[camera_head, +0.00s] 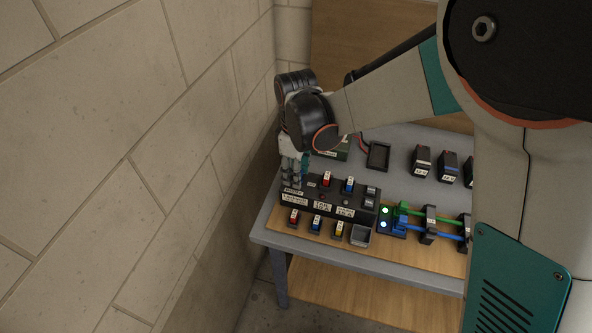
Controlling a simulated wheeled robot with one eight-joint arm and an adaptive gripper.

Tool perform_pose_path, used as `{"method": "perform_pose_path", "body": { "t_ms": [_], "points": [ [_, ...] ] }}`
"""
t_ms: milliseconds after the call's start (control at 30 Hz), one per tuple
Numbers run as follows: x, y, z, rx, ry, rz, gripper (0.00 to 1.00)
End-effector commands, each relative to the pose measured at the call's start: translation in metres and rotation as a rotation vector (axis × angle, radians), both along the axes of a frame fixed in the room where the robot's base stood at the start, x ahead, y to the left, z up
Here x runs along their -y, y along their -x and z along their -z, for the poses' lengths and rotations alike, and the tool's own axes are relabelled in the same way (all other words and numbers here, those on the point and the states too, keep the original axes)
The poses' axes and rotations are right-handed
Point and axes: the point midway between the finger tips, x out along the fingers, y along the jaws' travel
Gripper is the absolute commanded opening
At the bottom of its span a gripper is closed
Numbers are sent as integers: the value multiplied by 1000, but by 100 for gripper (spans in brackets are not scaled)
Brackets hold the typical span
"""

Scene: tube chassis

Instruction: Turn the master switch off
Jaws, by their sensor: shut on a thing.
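The black switch panel (325,211) stands at the left end of the bench, with a small white label (294,191) at its upper left corner. My gripper (291,182) points down over that corner, its fingertips just behind the label. The fingers are shut on the master switch there, which they hide. Whether its lever is up or down cannot be seen.
Red (326,179) and blue (349,185) plug-like parts stand on the panel right of my gripper. Green and blue tubes (430,235) run across a wooden board to the right. A block wall (150,170) is close on the left. An empty black tray (378,156) lies behind.

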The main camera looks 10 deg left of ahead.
Motion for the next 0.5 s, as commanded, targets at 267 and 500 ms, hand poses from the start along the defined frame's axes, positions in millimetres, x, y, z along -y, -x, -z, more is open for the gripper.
{"method": "perform_pose_path", "body": {
  "t_ms": [267, 500],
  "points": [
    [0, -1, 0, 0, 0, 219, 12],
    [1, -2, 0, 0, 0, 449, 12]
  ]
}}
